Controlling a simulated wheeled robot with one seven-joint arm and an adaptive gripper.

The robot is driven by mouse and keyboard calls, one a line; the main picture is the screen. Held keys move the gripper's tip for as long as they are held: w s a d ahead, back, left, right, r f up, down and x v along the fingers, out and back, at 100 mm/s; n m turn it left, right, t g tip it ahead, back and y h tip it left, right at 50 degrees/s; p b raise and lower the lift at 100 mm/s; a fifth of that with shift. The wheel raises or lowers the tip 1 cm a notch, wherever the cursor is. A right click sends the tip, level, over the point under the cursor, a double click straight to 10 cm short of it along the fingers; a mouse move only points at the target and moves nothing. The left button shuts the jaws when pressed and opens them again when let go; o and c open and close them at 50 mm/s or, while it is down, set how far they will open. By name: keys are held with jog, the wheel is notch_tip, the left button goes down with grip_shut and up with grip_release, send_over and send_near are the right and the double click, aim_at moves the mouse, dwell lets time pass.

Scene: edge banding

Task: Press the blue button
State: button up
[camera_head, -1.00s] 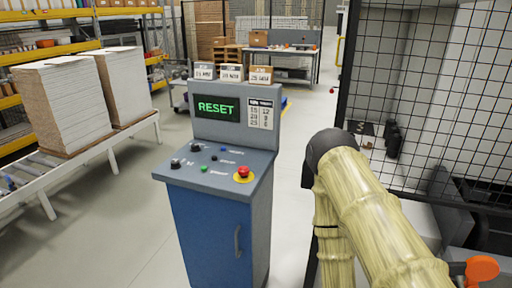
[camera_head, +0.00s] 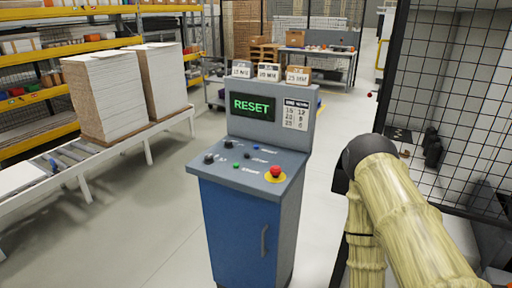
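The blue button (camera_head: 255,149) is a small dot on the sloped grey top of the control console (camera_head: 236,240), at the back of the panel. A green button (camera_head: 236,166), dark knobs and a red emergency stop (camera_head: 275,173) on a yellow disc share that panel. The console's screen (camera_head: 252,106) reads RESET in green. My arm, in a pale yellowish cover, shows at the right, apart from the console. My gripper is not in the picture.
A roller conveyor (camera_head: 95,158) with tall board stacks (camera_head: 105,95) stands at the left. A black mesh fence (camera_head: 450,90) stands at the right. Grey floor is clear between the conveyor and the console. A table (camera_head: 318,54) stands at the back.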

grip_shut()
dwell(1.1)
